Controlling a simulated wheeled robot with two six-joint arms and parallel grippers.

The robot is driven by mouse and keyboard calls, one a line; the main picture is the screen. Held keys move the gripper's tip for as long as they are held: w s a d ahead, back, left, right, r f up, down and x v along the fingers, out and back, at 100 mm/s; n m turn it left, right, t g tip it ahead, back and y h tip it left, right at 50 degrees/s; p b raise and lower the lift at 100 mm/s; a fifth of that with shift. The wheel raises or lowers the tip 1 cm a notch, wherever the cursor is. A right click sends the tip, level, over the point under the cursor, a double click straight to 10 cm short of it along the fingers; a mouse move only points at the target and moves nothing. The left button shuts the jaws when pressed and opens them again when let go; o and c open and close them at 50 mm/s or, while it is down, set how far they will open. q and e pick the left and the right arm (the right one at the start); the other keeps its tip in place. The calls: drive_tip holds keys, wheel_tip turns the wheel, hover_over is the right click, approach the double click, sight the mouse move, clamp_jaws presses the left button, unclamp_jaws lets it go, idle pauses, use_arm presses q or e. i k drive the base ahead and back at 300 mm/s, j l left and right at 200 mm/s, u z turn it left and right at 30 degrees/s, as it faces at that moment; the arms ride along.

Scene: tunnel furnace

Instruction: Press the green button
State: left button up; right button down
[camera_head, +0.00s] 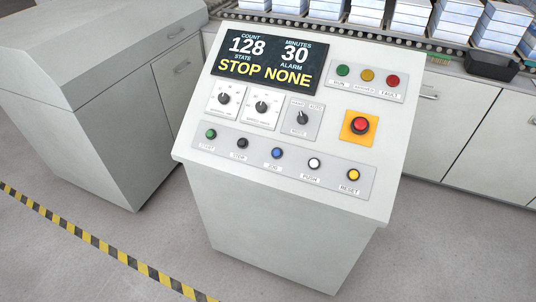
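A white control console (290,222) stands in the middle of the head view with a sloped top panel. The green button (211,134), labelled START, is at the left end of the lower button row. Beside it are a black STOP button (242,143), a blue button (277,153), a white button (314,163) and a yellow RESET button (353,174). A separate green RUN light (343,71) is at the upper right of the panel. The display (268,60) reads COUNT 128, MINUTES 30, STOP, NONE. Neither of my grippers shows in this view.
A red emergency button (361,125) sits on a yellow plate at the panel's right. A grey cabinet (90,110) stands at the left. A conveyor with stacked boxes (455,22) runs behind. A black-yellow floor stripe (100,245) crosses the open floor in front.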

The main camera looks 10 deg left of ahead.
sight(210, 133)
drive_tip(key=j+z, duration=0.15)
drive_tip(key=j, duration=0.45)
drive_tip(key=j+z, duration=0.1)
drive_tip(key=j, duration=0.55)
drive_tip(key=k+j+z, duration=0.15)
drive_tip(key=j, duration=0.45)
drive_tip(key=j+z, duration=0.15)
drive_tip(key=j, duration=0.45)
